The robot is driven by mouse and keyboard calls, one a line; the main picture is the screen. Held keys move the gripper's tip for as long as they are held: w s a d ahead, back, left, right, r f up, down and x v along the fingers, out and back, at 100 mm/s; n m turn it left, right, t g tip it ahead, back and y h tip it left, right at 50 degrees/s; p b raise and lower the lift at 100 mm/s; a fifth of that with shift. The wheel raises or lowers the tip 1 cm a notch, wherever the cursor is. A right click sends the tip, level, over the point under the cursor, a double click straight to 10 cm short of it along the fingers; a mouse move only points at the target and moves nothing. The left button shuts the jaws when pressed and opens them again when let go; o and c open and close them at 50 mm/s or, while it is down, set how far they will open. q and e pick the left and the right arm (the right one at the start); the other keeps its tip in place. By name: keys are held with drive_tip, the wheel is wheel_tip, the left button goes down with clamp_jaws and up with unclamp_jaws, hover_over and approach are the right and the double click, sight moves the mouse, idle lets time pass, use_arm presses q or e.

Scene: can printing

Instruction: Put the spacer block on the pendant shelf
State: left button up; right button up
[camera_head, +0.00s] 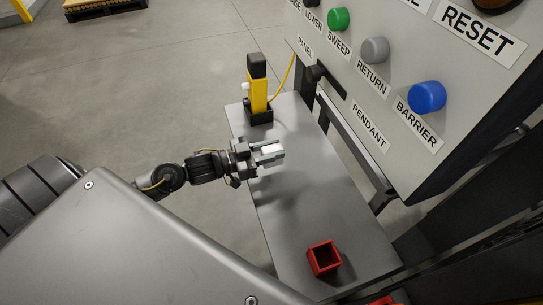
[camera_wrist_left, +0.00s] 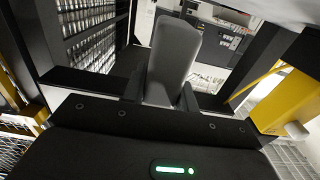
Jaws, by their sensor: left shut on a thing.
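My left gripper (camera_head: 262,153) reaches in from the left over the near-left edge of the grey pendant shelf (camera_head: 315,195). It is shut on a light grey block (camera_head: 271,149), which looks like the spacer block. In the left wrist view the grey block (camera_wrist_left: 174,55) stands between the two dark fingers of the gripper (camera_wrist_left: 160,95). A soft shadow lies on the shelf below the gripper, so the block appears held above the surface; the exact height cannot be told. My right gripper is not in view.
A yellow and black pendant (camera_head: 258,92) stands in a black holder at the shelf's far end. A red open box (camera_head: 324,258) sits at the near end. The button panel (camera_head: 375,90) overhangs the right side. The shelf's middle is clear.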

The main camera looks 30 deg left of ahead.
use_arm(q)
wheel_tip(320, 180, down, 3)
drive_tip(key=shift+w+a+f+p, duration=0.1)
drive_tip(key=shift+p, duration=0.25)
drive_tip(key=shift+f, duration=0.15)
drive_tip(key=shift+f, duration=0.15)
drive_tip(key=o, duration=1)
drive_tip(key=shift+c, duration=0.2)
